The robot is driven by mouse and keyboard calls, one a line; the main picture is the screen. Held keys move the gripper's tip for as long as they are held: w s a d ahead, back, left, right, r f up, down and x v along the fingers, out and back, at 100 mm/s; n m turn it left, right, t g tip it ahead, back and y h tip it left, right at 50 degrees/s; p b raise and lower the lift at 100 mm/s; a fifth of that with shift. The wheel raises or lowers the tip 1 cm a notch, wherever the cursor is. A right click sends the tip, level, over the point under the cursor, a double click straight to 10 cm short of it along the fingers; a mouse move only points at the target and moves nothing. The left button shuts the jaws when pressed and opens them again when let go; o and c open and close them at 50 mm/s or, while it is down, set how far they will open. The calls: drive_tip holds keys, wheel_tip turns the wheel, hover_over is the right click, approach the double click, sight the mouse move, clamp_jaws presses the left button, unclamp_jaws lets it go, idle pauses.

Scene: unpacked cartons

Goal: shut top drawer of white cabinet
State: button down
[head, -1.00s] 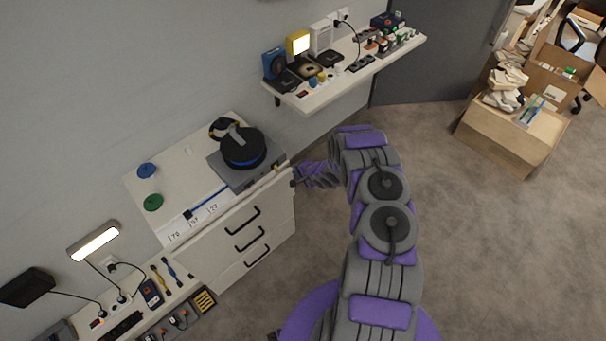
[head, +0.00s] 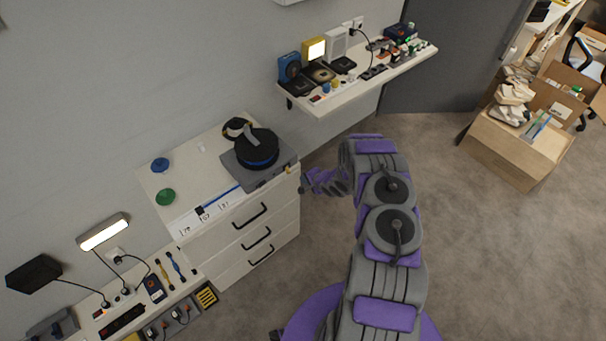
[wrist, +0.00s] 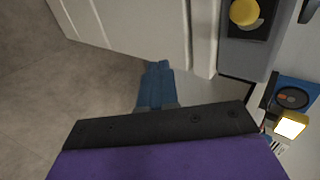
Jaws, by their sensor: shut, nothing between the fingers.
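The white cabinet (head: 229,264) stands against the wall, left of centre in the head view, with three drawers with black handles. The top drawer (head: 232,226) is the uppermost front; from this angle I cannot tell whether it is flush or slightly out. My gripper (head: 304,189) is shut and empty, beside the right end of the top drawer front. In the wrist view, the blue fingers (wrist: 155,84) are together, close to the white drawer fronts (wrist: 140,28). Whether they touch the cabinet is unclear.
A grey device with a black spool (head: 258,152) sits on the cabinet top. A wall shelf (head: 368,82) with small electronics is up and right of it. A lower bench (head: 165,310) with tools stands left. The floor (head: 480,250) on the right is clear up to the cartons (head: 515,145).

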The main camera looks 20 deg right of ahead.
drive_tip(key=shift+d+f+p+v, duration=0.4)
drive_tip(key=shift+d+v, duration=0.75)
drive_tip(key=shift+v, duration=4.5)
drive_tip(key=s+r+n+g+h+b, duration=0.1)
drive_tip(key=s+r+n+g+h, duration=0.25)
drive_tip(key=r, duration=0.95)
drive_tip(key=s+r+n+g+h, duration=0.2)
drive_tip(key=s+r+n, duration=0.15)
drive_tip(key=r, duration=0.85)
drive_tip(key=s+a+r+n+g, duration=0.1)
drive_tip(key=s+a+r, duration=0.4)
drive_tip(key=s, duration=0.6)
drive_tip(key=s+a+r+n+g+y+b, duration=0.1)
drive_tip(key=s+a+r, duration=0.4)
drive_tip(key=s, duration=0.6)
drive_tip(key=s+a+r+n+g+y, duration=0.1)
drive_tip(key=s+a+r+n+g, duration=0.2)
drive_tip(key=s+a+r+n, duration=0.2)
drive_tip(key=s+a, duration=0.3)
drive_tip(key=s, duration=0.4)
drive_tip(key=shift+b, duration=0.35)
